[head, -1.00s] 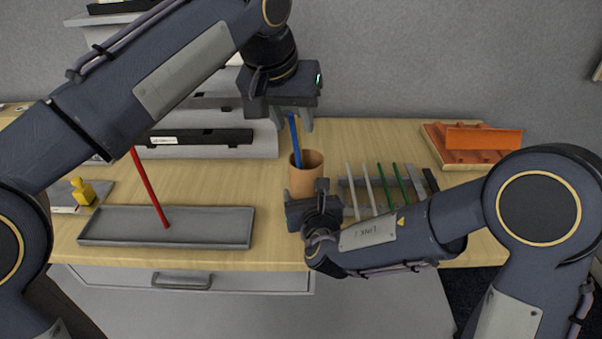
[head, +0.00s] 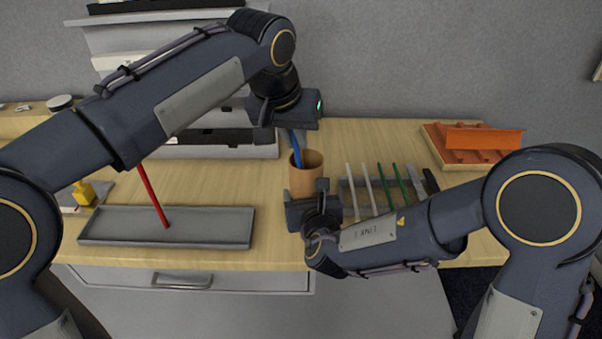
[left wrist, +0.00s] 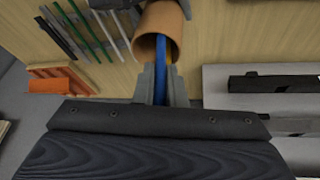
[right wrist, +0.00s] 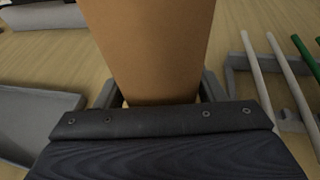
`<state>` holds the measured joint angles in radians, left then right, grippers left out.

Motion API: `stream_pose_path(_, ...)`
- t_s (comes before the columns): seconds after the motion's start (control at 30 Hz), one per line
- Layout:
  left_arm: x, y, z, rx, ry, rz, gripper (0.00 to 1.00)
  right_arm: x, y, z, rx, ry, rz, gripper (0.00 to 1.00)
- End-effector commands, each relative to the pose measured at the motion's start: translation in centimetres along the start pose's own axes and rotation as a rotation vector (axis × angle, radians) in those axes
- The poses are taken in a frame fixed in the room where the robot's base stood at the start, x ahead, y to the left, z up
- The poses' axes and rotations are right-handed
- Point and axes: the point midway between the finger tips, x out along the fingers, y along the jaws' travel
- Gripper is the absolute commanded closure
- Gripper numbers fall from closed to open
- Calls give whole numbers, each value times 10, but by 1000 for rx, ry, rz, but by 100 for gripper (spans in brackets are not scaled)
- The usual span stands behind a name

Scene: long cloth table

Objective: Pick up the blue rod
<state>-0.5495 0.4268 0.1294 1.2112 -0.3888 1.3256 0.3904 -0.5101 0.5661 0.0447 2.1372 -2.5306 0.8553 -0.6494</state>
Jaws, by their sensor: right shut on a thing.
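The blue rod (head: 297,150) stands in a tan cup (head: 306,180), leaning slightly. It also shows in the left wrist view (left wrist: 161,84), running from the cup up between the fingers of my left gripper (head: 287,137). That gripper is above the cup, open, with one finger on each side of the rod. A yellow-orange rod is partly visible beside the blue one. My right gripper (head: 316,202) is shut on the cup near the table's front; the cup (right wrist: 150,45) fills the space between its fingers in the right wrist view.
A red rod (head: 152,196) leans up from a grey tray (head: 215,236) at left. White and green rods (head: 385,188) lie on a grey rack right of the cup. An orange holder (head: 480,140) is at back right. Shelves stand behind at left.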

Motion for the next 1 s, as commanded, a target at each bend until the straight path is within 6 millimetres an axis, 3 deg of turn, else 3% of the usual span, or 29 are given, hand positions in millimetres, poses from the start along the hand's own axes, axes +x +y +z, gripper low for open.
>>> stream_pose_path(0.47, -6, 1, -3, 0, 2, 1, 100, 0, 0, 0, 0, -1, 0, 59)
stream_pose_path(0.8, -64, 8, -28, 0, 4, 2, 100, 0, 0, 0, 0, -1, 0, 59)
stream_pose_path(1.0, -86, 9, -36, 0, 2, 0, 100, 0, 0, 0, 0, -1, 0, 59)
